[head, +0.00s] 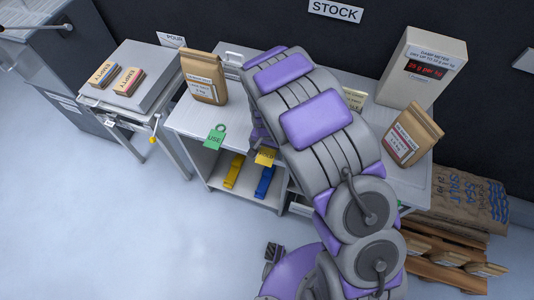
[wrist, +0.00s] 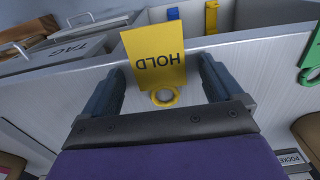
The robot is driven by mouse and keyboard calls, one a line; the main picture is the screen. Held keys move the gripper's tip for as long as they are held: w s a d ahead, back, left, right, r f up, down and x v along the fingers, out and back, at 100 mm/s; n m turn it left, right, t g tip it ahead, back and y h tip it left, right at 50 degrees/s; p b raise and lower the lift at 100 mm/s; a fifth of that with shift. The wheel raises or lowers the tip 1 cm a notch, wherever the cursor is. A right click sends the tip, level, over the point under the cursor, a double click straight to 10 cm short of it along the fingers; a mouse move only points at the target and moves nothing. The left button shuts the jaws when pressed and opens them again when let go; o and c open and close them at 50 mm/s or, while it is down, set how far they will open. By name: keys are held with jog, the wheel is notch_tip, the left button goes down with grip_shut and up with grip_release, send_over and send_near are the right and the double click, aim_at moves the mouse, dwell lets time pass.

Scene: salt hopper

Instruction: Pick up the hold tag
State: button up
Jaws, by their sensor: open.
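The yellow hold tag (wrist: 155,55) hangs at the front edge of the bench, with its word upside down in the wrist view. It has a ring at one end. In the head view the hold tag (head: 265,157) shows just left of my arm. My gripper (wrist: 163,68) is open, with one finger on each side of the tag and gaps to both. In the head view my arm hides the gripper's fingers.
A green USE tag (head: 215,138) hangs to the left on the same edge. Paper bags (head: 204,78) (head: 411,133) and the damp meter (head: 422,68) stand on the bench (head: 190,118). Yellow (head: 234,171) and blue (head: 265,181) items lie on the shelf below. The floor in front is clear.

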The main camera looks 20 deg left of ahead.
jog(key=shift+c, duration=0.3)
jog(key=shift+f, duration=0.1)
jog(key=c, duration=1.1)
jog(key=shift+o, duration=0.2)
